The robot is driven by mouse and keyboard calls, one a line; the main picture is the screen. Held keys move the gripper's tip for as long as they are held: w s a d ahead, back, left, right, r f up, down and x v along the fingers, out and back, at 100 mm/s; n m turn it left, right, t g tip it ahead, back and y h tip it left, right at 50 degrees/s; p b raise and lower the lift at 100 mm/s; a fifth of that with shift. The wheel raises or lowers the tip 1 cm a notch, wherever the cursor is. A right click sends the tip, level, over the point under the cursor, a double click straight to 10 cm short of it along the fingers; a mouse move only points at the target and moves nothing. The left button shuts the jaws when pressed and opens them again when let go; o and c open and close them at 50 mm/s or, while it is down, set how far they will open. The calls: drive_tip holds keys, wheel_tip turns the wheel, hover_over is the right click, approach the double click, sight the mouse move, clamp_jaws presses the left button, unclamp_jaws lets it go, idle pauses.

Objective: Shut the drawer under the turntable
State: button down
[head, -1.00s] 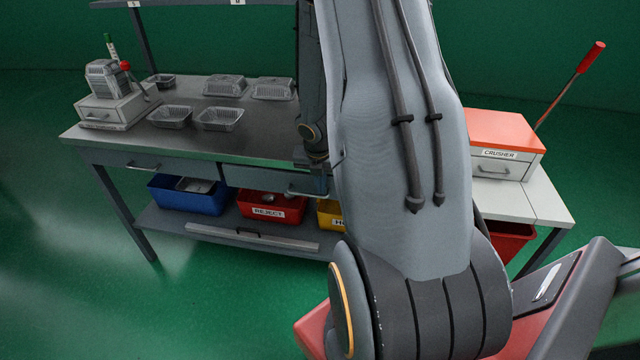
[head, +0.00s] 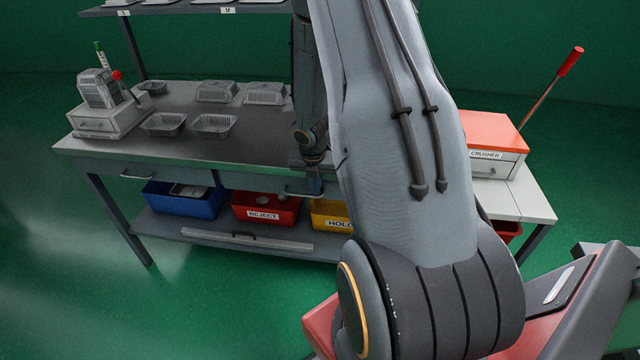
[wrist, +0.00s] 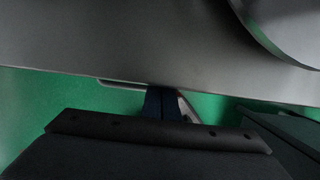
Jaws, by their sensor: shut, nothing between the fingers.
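The drawer (head: 262,182) is a grey front with a pale bar handle (head: 296,192), right of centre under the bench top. In the head view it looks about in line with the drawer to its left; I cannot tell whether a small gap remains. My gripper (head: 315,186) is shut and empty, at the right end of this handle. In the wrist view the blue fingers (wrist: 163,103) point at the bench edge beside the pale handle (wrist: 120,83); contact is unclear. A round grey rim, likely the turntable (wrist: 285,30), shows at upper right. My arm hides it in the head view.
The bench top (head: 200,105) holds several foil trays and a press (head: 100,105) at left. Blue, red (head: 265,207) and yellow bins (head: 330,212) stand on the shelf below. A crusher (head: 495,145) sits on a side table. Floor in front is clear.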

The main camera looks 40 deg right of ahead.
drive_tip(key=shift+w+d+r, duration=0.2)
drive_tip(key=shift+w+r, duration=0.15)
drive_tip(key=shift+w, duration=0.1)
drive_tip(key=p+v, duration=0.6)
drive_tip(key=p, duration=0.1)
drive_tip(key=shift+s+r+p, duration=0.15)
drive_tip(key=shift+p, duration=0.15)
drive_tip(key=shift+s+a+r+p, duration=0.4)
drive_tip(key=shift+r+p, duration=0.2)
drive_tip(key=shift+p, duration=0.35)
drive_tip(key=s+a+r+m+b, duration=0.2)
drive_tip(key=s+a+r+m, duration=0.2)
drive_tip(key=a+m, duration=0.3)
drive_tip(key=s+a+r+m+y+b, duration=0.1)
drive_tip(key=s+a+r+m+b, duration=0.2)
drive_tip(key=s+a+r+m, duration=0.2)
drive_tip(key=s+a+r+m+y+b, duration=0.1)
drive_tip(key=s+a+r+m, duration=0.4)
drive_tip(key=a+m, duration=0.5)
drive_tip(key=s+m+b, duration=0.1)
drive_tip(key=s+m, duration=0.1)
drive_tip(key=m, duration=0.3)
drive_tip(key=shift+a+r+g+b, duration=0.25)
drive_tip(key=shift+a+g+b, duration=0.05)
drive_tip(key=shift+a, duration=0.05)
